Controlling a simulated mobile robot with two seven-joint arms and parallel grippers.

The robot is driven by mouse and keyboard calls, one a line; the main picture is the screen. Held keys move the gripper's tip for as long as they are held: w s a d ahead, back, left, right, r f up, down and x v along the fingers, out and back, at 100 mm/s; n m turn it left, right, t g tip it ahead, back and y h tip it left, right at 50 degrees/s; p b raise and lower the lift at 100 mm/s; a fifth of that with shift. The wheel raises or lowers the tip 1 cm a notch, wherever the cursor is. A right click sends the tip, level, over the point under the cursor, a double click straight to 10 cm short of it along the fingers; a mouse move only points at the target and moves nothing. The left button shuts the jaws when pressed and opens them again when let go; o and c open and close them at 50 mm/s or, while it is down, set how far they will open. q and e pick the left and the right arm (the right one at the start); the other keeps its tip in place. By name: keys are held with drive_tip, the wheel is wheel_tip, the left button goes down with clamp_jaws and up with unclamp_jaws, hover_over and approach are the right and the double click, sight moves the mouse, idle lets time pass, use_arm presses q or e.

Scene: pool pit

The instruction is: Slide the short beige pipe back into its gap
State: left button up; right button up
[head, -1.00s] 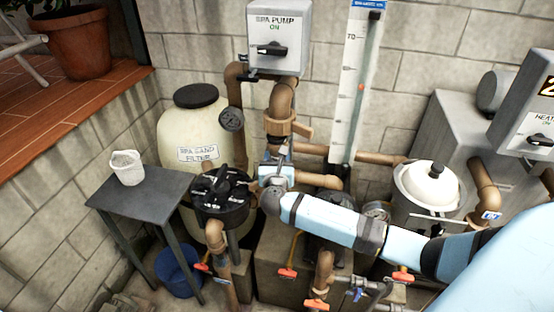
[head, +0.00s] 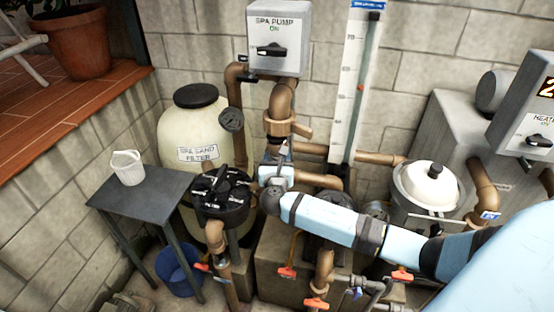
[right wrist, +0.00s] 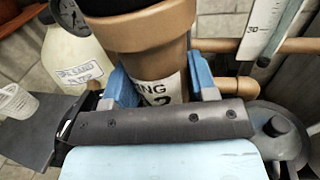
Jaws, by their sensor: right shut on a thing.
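The short beige pipe (right wrist: 158,88), with a white label, stands between the blue fingers of my right gripper (right wrist: 160,80) in the right wrist view. The fingers press on it from both sides. In the head view my right gripper (head: 275,158) is just below a collared vertical pipe (head: 280,127), under the spa pump box, and it mostly hides the held piece. A wide brown collar (right wrist: 150,28) is directly above the label in the wrist view. I cannot tell whether the pipe's ends meet their neighbours. My left gripper is not in view.
The black valve head (head: 221,188) of the spa sand filter (head: 190,130) is close left of my gripper. A brown horizontal pipe (head: 310,150) and a flow gauge board (head: 352,80) are close right. A grey table (head: 150,196) with a white basket (head: 127,167) stands left.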

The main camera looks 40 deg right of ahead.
drive_tip(key=shift+x, duration=0.95)
drive_tip(key=shift+w+d+r, duration=0.15)
drive_tip(key=shift+d+r, duration=0.1)
drive_tip(key=shift+d, duration=0.2)
idle(0.4)
drive_tip(key=shift+w+d+f, duration=0.1)
drive_tip(key=shift+d, duration=0.05)
drive_tip(key=shift+c, duration=1)
drive_tip(key=shift+c, duration=0.5)
drive_tip(key=shift+d, duration=0.1)
drive_tip(key=shift+d+f, duration=0.1)
drive_tip(key=shift+f, duration=0.05)
drive_tip(key=shift+w+d+f, duration=0.2)
drive_tip(key=shift+w+f, duration=0.05)
drive_tip(key=shift+w, duration=0.05)
drive_tip(key=shift+c, duration=0.5)
